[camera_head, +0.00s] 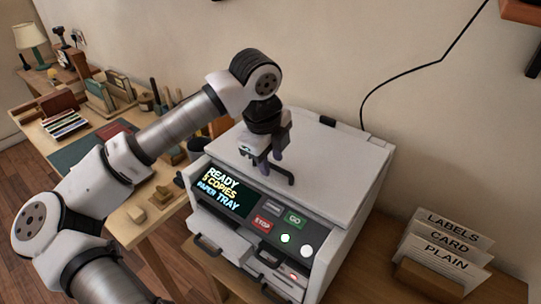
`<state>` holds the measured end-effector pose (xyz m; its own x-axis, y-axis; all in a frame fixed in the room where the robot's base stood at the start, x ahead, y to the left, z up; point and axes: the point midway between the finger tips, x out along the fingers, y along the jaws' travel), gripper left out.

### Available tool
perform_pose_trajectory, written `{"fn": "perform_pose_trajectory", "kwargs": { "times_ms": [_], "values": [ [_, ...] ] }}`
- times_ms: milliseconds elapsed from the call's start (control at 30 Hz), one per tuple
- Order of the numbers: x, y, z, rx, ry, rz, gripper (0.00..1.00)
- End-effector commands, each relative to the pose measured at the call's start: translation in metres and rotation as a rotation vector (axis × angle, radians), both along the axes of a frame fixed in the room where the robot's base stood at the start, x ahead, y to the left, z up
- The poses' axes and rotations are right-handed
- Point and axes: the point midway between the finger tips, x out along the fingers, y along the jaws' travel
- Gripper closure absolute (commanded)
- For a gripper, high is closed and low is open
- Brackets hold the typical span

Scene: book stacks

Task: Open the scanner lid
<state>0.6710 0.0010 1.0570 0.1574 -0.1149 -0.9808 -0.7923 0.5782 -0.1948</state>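The scanner is a white copier-like machine with its lid (335,160) lying flat and closed on top. A dark bar handle (287,176) sits along the lid's front edge. My gripper (268,158) points down right at this handle and hides part of it. Its fingertips look close to the bar, but I cannot tell whether they touch or grip it. The front panel's screen (228,192) reads "READY 5 COPIES PAPER TRAY". Beside it are a red STOP button (263,224), a green GO button (295,219) and lit round buttons.
A paper drawer (222,240) at the scanner's lower front looks partly pulled out. A card rack (428,278) labelled LABELS, CARD and PLAIN stands at right. A wooden desk with books (66,124) and a lamp (30,36) is at left. A black cable (403,75) runs up the wall.

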Motion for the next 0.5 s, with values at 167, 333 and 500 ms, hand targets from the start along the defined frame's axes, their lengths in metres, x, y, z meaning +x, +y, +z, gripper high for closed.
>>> {"fn": "perform_pose_trajectory", "kwargs": {
  "times_ms": [167,333,500],
  "values": [
    [0.0000,0.0000,0.0001,0.000,0.000,0.000,0.73],
    [0.0000,0.0001,0.0002,0.000,0.000,0.000,0.95],
    [0.0000,0.0001,0.0003,0.000,0.000,0.000,1.00]
  ]
}}
